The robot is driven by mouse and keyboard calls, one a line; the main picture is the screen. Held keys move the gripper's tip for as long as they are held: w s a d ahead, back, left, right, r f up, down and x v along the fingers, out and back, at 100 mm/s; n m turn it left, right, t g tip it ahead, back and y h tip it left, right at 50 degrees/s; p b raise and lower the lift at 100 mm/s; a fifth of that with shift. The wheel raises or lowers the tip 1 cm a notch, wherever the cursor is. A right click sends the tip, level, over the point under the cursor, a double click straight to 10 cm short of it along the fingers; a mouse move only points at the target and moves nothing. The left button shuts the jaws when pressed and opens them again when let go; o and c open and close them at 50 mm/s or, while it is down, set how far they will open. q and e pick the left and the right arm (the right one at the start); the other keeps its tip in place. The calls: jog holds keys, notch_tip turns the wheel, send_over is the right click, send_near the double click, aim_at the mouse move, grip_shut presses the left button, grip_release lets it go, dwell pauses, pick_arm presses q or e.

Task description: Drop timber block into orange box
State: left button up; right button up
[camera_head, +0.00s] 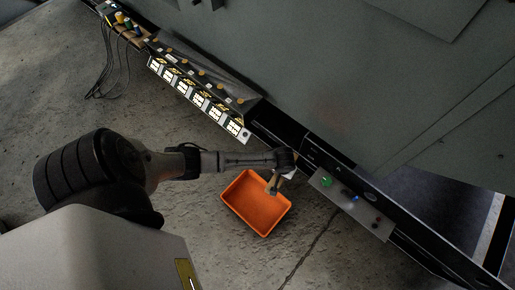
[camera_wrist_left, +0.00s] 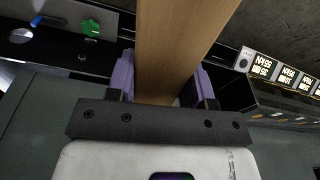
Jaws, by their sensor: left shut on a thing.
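The orange box (camera_head: 250,211) sits on the concrete floor in the head view, open at the top, and looks empty. My left arm reaches in from the left, and my left gripper (camera_head: 286,172) is above the box's upper right edge. In the left wrist view, the left gripper (camera_wrist_left: 163,85) is shut on the timber block (camera_wrist_left: 180,40), its purple-grey fingers on either side of the wood. In the head view only a small tan part of the block (camera_head: 274,184) shows, seen over the box. Its height above the box cannot be told. My right gripper is not in view.
A large grey cabinet (camera_head: 330,90) fills the upper right. Cables (camera_head: 104,75) lie upper left. Floor below the box is clear.

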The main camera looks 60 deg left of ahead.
pick_arm(q)
jog(key=s+a+f+b, duration=0.1)
jog(key=s+f+b, duration=0.2)
jog(key=f+b, duration=0.4)
jog(key=s+a+f+n+b, duration=0.1)
jog(key=s+f+b, duration=0.3)
jog(key=f, duration=1.3)
jog(key=s+a+f+b, duration=0.3)
jog(key=s+f+b, duration=0.1)
jog(key=f+b, duration=0.7)
jog(key=shift+s+a+f+n, duration=0.25)
jog(key=shift+f+n, duration=0.05)
jog(key=shift+f, duration=0.4)
jog(key=o, duration=1.1)
notch_tip(320, 180, up, 14)
jog(key=s+d+p, duration=0.1)
jog(key=p, duration=0.9)
jog(key=shift+s, duration=0.15)
